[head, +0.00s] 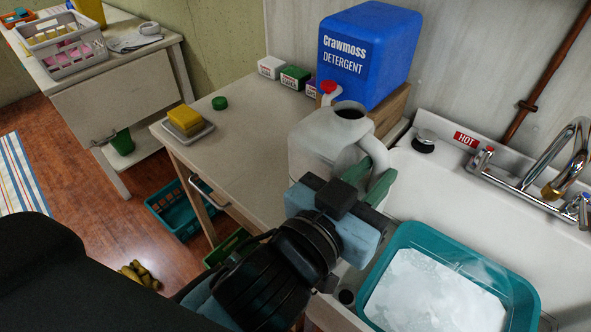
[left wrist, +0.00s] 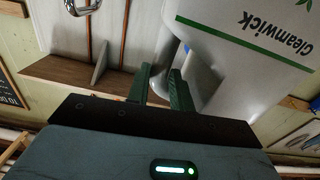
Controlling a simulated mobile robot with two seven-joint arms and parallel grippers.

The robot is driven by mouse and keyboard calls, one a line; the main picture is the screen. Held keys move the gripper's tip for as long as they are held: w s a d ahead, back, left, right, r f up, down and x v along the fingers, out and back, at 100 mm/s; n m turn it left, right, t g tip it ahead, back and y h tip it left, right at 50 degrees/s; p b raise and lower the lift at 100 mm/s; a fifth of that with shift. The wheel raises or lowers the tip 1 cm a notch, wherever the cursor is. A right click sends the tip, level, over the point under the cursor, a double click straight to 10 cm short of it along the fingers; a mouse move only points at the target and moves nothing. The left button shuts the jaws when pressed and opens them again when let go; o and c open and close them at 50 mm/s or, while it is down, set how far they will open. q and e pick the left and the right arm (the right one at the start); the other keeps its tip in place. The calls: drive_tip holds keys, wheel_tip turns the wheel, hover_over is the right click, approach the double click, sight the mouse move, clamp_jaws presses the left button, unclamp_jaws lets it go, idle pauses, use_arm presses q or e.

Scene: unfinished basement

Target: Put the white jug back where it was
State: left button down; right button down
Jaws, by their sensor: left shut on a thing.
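The white jug (head: 322,140), open at the top, stands out in front of the blue detergent box, over the right end of the wooden counter (head: 232,165) beside the sink. My left gripper (head: 360,182) is shut on the jug's handle at its right side. Whether the jug's base touches the counter is hidden by my arm. My right gripper is in neither view.
The blue detergent box (head: 368,50) with a red tap stands on a wooden block at the back. Small boxes (head: 295,77), a green lid (head: 219,103) and a yellow sponge (head: 186,119) on a dish sit on the counter. A teal basin (head: 440,240) with white contents stands in the sink (head: 460,190).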

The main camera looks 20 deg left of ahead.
use_arm(q)
drive_tip(key=shift+w+a, duration=0.15)
drive_tip(key=shift+a, duration=0.3)
drive_tip(key=w+a+f, duration=0.4)
drive_tip(key=w+a, duration=0.5)
drive_tip(key=a, duration=0.3)
drive_tip(key=shift+f+b, duration=0.4)
drive_tip(key=shift+w+f, duration=0.1)
drive_tip(key=shift+w, duration=0.05)
drive_tip(key=c, duration=1.2)
unclamp_jaws()
drive_tip(key=shift+f, duration=0.1)
drive_tip(key=shift+c, duration=0.2)
